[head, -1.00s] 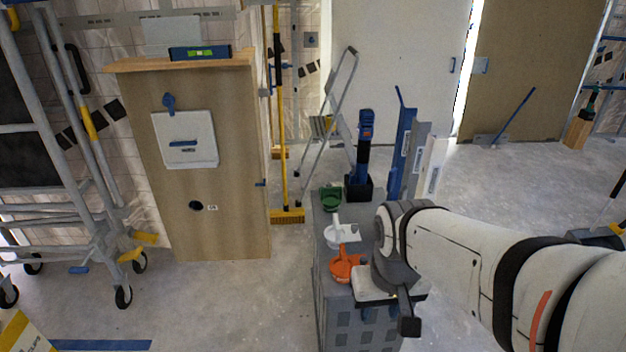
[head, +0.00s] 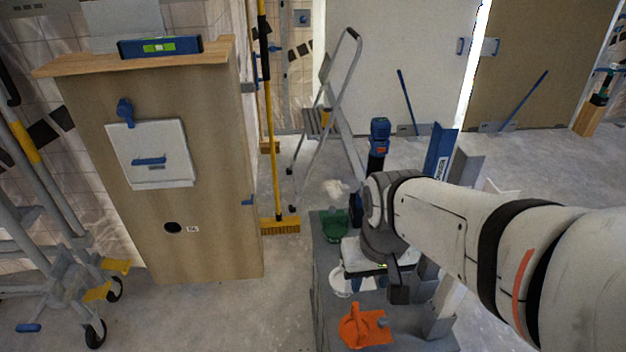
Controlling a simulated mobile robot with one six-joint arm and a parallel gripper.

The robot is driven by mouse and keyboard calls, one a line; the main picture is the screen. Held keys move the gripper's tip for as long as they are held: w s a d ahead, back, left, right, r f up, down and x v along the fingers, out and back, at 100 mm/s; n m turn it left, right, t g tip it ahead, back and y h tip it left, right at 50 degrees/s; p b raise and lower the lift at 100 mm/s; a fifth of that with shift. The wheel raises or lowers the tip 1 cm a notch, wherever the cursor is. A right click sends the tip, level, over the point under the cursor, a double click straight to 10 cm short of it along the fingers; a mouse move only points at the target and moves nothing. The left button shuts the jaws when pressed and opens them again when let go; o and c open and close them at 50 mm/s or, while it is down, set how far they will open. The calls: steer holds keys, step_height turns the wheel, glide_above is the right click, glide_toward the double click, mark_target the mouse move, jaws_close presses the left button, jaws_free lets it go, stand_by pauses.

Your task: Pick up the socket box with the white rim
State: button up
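On a grey stand (head: 325,300) lie an orange piece (head: 365,327) with a raised knob, a white piece (head: 348,284), and a green piece (head: 335,228). The white piece is the one that may be the white-rimmed socket box; its rim is too small and covered to make out. My gripper (head: 384,275) is above the stand, with a dark finger beside and over the white piece, which it partly hides. I cannot see whether it touches it, or the gap between the fingers.
A blue and black power tool (head: 379,142) stands behind my wrist. A wooden panel (head: 170,190) with a white cover (head: 150,154) and a level (head: 160,47) on its shelf is at left. A broom (head: 271,150) and a stepladder (head: 335,100) stand behind. Floor between panel and stand is clear.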

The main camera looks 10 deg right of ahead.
steer(key=shift+d, duration=0.1)
steer(key=shift+w, duration=0.15)
steer(key=g+p, duration=0.1)
steer(key=p, duration=0.3)
glide_above(342, 288)
steer(key=w, duration=0.2)
steer(key=f, duration=1.3)
steer(key=shift+w+d+f, duration=0.1)
steer(key=shift+d, duration=0.3)
steer(key=f, duration=0.2)
steer(key=f+b, duration=0.1)
steer(key=shift+w+f, duration=0.25)
steer(key=shift+f, duration=0.1)
steer(key=f, duration=0.1)
steer(key=f+b, duration=0.1)
steer(key=f, duration=0.3)
steer(key=shift+d+f, duration=0.15)
steer(key=shift+d, duration=0.1)
jaws_close()
